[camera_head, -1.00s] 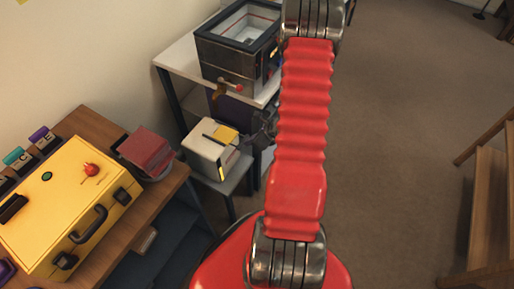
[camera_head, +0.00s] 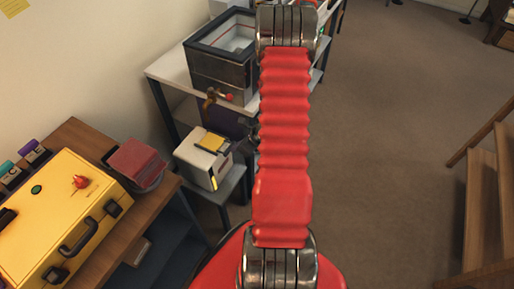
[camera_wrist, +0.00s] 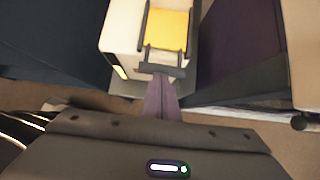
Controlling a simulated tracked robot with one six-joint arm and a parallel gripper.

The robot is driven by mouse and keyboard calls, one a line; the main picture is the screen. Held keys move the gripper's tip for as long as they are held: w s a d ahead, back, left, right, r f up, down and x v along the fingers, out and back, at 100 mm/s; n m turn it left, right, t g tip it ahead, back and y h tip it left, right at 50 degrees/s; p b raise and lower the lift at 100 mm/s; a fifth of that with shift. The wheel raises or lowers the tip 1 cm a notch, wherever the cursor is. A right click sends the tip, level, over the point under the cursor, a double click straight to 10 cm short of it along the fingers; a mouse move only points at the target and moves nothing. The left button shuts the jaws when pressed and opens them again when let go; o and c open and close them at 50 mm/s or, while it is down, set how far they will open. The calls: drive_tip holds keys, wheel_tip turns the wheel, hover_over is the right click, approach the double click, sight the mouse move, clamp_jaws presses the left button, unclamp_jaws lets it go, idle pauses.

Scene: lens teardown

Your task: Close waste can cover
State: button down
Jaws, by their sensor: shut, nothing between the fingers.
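A white box-shaped can (camera_head: 198,165), which I take for the waste can, stands on a low grey stand. Its top has a yellow panel (camera_head: 210,142) with dark edging. In the wrist view the can (camera_wrist: 122,28) is at the top centre, and a dark frame with two side arms surrounds the yellow panel (camera_wrist: 166,30). I cannot tell how far the cover is open. My gripper (camera_wrist: 160,80) is shut and empty at the can's near edge, its tips close to a dark crossbar. Contact is unclear. In the head view my red arm mostly hides the gripper.
A dark open-topped machine (camera_head: 222,70) stands on a white table (camera_head: 165,70) behind the can. Open floor (camera_head: 400,110) and wooden steps lie at right.

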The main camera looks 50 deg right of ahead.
drive_tip(key=s+f+v, duration=0.1)
drive_tip(key=s+v, duration=0.1)
drive_tip(key=v, duration=1)
drive_tip(key=shift+d, duration=0.3)
drive_tip(key=shift+s+r, duration=0.1)
